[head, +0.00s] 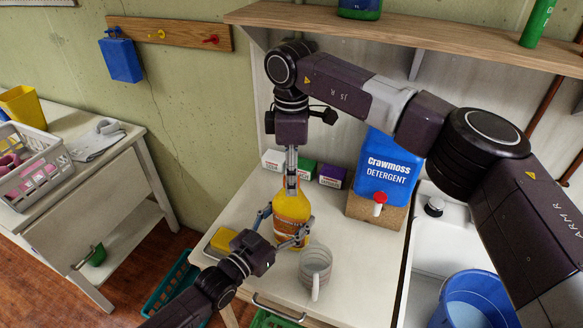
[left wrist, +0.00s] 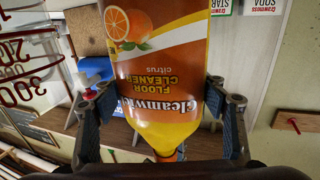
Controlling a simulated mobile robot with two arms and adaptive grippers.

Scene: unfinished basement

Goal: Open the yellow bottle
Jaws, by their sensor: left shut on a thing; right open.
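The yellow bottle (head: 293,212) stands upright on the white worktop. In the left wrist view the bottle (left wrist: 160,75) appears upside down, with an orange citrus floor cleaner label. My left gripper (head: 283,230) is shut on its body, with one finger on each side; its fingers (left wrist: 163,118) also show in the left wrist view. My right gripper (head: 292,187) points straight down over the bottle's top and is open. It hides the cap and most of the neck in the head view, so I cannot tell whether its fingers touch the cap.
A clear measuring jug (head: 316,268) stands close in front of the bottle. A yellow sponge (head: 246,240) lies to its left. A blue detergent container (head: 388,165) and small boxes (head: 303,168) stand behind. A wooden shelf (head: 430,38) runs above; a sink with a blue bucket (head: 474,300) is at right.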

